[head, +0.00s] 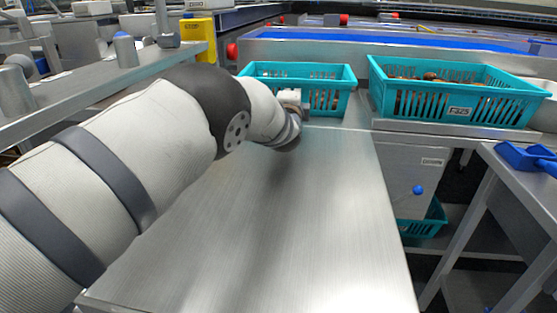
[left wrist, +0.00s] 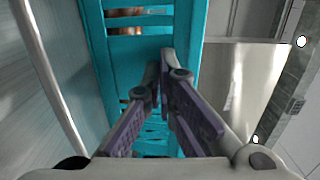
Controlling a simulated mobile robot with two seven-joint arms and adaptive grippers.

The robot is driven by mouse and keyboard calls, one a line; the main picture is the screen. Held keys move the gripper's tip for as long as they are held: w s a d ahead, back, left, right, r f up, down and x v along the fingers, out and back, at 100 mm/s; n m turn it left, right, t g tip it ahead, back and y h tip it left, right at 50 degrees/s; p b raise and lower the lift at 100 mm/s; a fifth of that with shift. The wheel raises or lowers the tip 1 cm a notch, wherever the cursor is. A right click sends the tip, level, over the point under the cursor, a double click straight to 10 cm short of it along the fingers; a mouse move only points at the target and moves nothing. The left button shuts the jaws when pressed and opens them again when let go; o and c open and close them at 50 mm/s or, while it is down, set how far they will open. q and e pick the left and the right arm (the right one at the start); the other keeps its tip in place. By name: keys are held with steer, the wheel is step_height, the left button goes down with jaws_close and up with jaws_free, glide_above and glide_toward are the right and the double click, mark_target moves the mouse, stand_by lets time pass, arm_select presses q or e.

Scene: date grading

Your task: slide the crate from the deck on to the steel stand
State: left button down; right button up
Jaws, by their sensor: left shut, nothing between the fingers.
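A teal slatted crate (head: 333,101) with brown contents stands at the back centre, by the far edge of a wide, bare steel top (head: 290,220). A second teal crate (head: 505,108) with a label stands to its right on a steel surface. My left arm reaches across the steel top to the centre crate's near side, where the wrist hides part of it and the fingers. In the left wrist view, my left gripper (left wrist: 165,62) is shut and empty in front of the crate's teal wall (left wrist: 185,25). Whether it touches the wall, I cannot tell. My right gripper is not in view.
A blue belt (head: 400,40) runs behind the crates. A yellow post (head: 200,38) and a steel shelf (head: 75,92) stand at left. Another teal crate (head: 425,222) sits low at right, beside a side table with a blue scoop (head: 525,157). The near steel top is clear.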

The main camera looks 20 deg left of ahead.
arm_select(q)
steer(key=shift+s+d, duration=0.1)
steer(key=v, duration=1.2)
